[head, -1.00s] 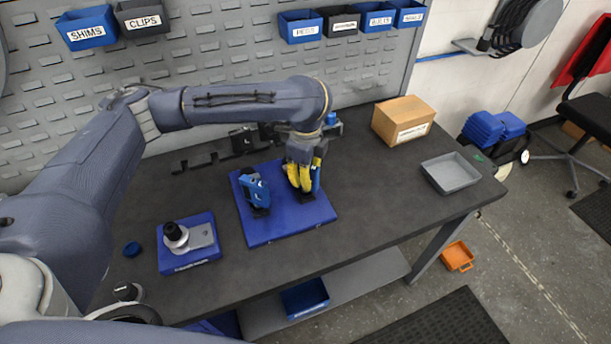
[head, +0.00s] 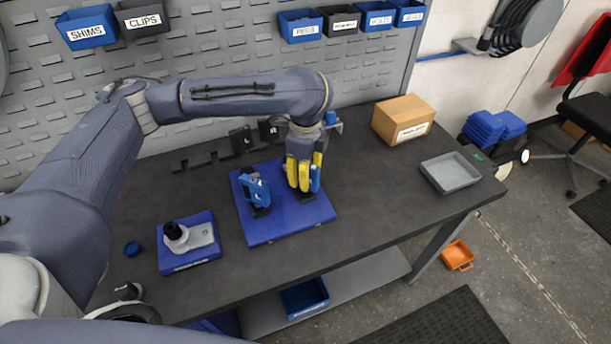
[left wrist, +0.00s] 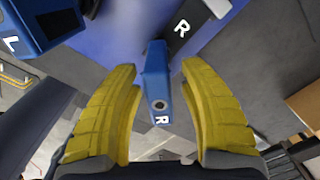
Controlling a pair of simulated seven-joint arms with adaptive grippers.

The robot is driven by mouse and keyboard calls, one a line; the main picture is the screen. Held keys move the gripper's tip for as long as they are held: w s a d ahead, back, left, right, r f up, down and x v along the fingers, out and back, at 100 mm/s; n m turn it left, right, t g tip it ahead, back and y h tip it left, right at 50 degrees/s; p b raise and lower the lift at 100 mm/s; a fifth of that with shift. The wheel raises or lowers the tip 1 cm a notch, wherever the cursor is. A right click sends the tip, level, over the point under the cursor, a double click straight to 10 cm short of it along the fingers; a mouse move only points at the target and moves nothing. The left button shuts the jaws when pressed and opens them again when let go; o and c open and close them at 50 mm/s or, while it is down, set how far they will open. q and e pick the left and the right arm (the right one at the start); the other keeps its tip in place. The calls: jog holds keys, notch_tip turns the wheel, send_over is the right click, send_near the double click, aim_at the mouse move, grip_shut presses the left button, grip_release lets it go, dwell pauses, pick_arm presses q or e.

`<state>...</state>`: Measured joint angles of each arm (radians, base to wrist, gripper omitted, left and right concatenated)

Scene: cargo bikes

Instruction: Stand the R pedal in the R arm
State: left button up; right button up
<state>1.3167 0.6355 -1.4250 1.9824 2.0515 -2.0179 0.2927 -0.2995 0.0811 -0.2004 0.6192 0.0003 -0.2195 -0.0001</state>
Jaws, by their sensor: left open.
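The blue R pedal (left wrist: 157,85), marked with a white R, shows between the two yellow fingers of my left gripper (left wrist: 168,115) in the left wrist view. The fingers are open, with gaps on both sides of the pedal. The black R arm (left wrist: 182,28) lies on the blue board just beyond the pedal; I cannot tell how fully the pedal is seated in it. In the head view my left gripper (head: 304,176) points down over the right half of the board (head: 270,232), and the R pedal (head: 315,179) shows beside a finger. My right gripper is out of view.
The blue L pedal (head: 255,187) stands on the board to the left, close to the gripper. A black rack (head: 205,160) is behind. A blue fixture (head: 190,262) is front left. A cardboard box (head: 403,120) and grey tray (head: 450,172) stand right, with bare tabletop between.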

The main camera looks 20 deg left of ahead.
pick_arm(q)
notch_tip(320, 180, up, 10)
jog(key=shift+d+r, duration=0.1)
jog(key=shift+r, duration=0.1)
dwell(0.3)
